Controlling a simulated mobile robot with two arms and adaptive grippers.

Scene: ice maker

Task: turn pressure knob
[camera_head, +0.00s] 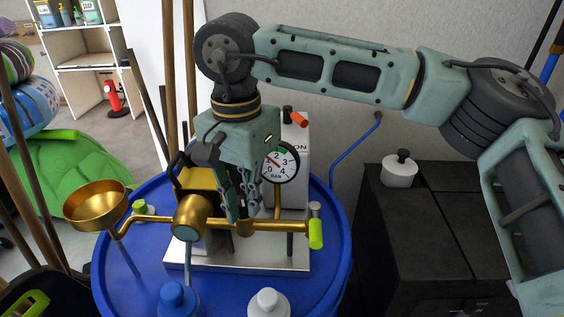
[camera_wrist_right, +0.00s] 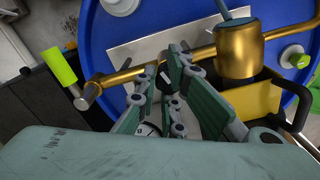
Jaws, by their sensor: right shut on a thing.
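My right gripper (camera_head: 242,212) points down at the brass machine on the blue drum. In the right wrist view its green-padded fingers (camera_wrist_right: 164,76) are closed around a small black knob (camera_wrist_right: 165,84) with a white mark, beside the brass pipe. In the head view the fingers hide the knob. The pressure gauge (camera_head: 281,162), marked BAR with a red needle, is just right of the gripper; the needle's exact reading is hard to tell. The gauge is partly hidden behind the fingers in the wrist view (camera_wrist_right: 148,130). My left gripper is not in view.
The blue drum (camera_head: 118,262) carries the machine's metal base (camera_head: 285,258). A brass bowl (camera_head: 97,203) sticks out at left and a lime-green handle (camera_head: 316,234) at right. Blue (camera_head: 177,299) and white (camera_head: 268,303) caps stand in front. A dark cabinet (camera_head: 425,215) is at right.

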